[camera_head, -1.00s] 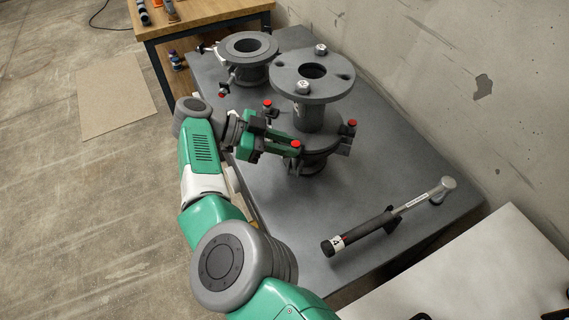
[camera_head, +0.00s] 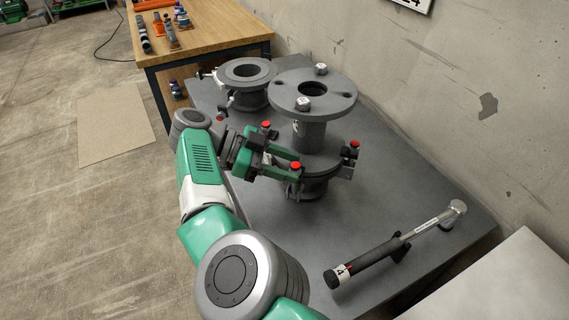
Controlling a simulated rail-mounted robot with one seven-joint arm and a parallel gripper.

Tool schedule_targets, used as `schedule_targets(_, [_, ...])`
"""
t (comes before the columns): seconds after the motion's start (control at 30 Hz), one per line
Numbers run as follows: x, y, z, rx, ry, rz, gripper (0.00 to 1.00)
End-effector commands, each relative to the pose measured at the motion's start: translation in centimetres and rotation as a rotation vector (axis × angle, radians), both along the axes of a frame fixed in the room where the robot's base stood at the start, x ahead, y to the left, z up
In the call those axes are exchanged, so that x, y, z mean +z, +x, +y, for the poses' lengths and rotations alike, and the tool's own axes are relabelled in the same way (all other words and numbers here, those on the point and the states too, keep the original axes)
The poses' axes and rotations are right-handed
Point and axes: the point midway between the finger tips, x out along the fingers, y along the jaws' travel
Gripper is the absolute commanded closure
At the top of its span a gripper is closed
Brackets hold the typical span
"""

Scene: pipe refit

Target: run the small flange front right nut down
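A grey flanged pipe piece stands upright on the grey bench, with a wide upper flange (camera_head: 330,99) and a lower flange (camera_head: 325,166). Red-capped studs stand around the lower flange: a front one (camera_head: 295,165), a left one (camera_head: 266,124) and a right one (camera_head: 354,143). Silver nuts sit on the upper flange, one near (camera_head: 303,103) and one far (camera_head: 321,69). My gripper (camera_head: 289,166) reaches in from the left, its green fingers at the front red-capped stud. Whether they touch or close on anything is not clear. I cannot tell which flange is the small one.
A torque wrench (camera_head: 395,245) with a black handle lies at the bench's front right. A second flanged piece (camera_head: 247,75) stands behind left with clamps beside it. A wooden table (camera_head: 215,34) is behind. The concrete wall (camera_head: 480,60) bounds the right. Bare bench lies right of the pipe.

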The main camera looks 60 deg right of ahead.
Motion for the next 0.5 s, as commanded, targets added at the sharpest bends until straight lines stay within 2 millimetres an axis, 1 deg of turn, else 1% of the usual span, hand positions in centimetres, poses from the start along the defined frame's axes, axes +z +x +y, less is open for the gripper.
schedule_targets(0.27, [0.2,0.0,0.0,0.002,0.001,-0.001,0.56])
schedule_targets(0.37, [1.8,0.1,0.0,0.001,-0.001,-0.001,0.56])
schedule_targets(0.47, [4.7,0.0,0.0,0.000,-0.003,-0.002,0.56])
schedule_targets(0.5, [4.5,-0.1,0.5,0.001,0.002,0.001,0.56])
